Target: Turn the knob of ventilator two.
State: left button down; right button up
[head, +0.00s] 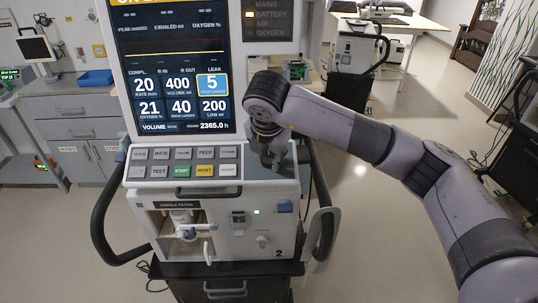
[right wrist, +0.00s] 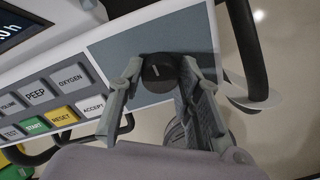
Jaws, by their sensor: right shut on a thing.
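Ventilator two (head: 222,225), marked "2" at its lower right front, stands in the middle of the head view. Its screen (head: 175,75) shows several values, with the "5" tile highlighted in blue. The dark round knob (right wrist: 160,70) has a pale pointer line and sits on the grey-blue panel right of the keys. My right gripper (head: 272,158) reaches down to this panel and hides the knob in the head view. In the right wrist view its fingers (right wrist: 160,84) are shut on the knob, one on each side. My left gripper is not in view.
A key pad (head: 185,163) with green and yellow keys lies left of the knob. Dark side handles (head: 105,215) curve out from the ventilator. Another machine (head: 352,48) and a table stand behind. Open floor (head: 385,180) lies to the right, and cabinets (head: 75,140) to the left.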

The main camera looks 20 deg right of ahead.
jog(key=shift+f+n+b, duration=0.2)
jog(key=shift+n+b, duration=0.9)
jog(key=shift+b, duration=0.3)
jog(key=shift+a+r+n+b, duration=0.1)
jog(key=shift+r+n+b, duration=0.05)
jog(key=shift+n+b, duration=1.4)
jog(key=o, duration=1.1)
jog(key=shift+o, duration=0.2)
jog(key=shift+r, duration=0.1)
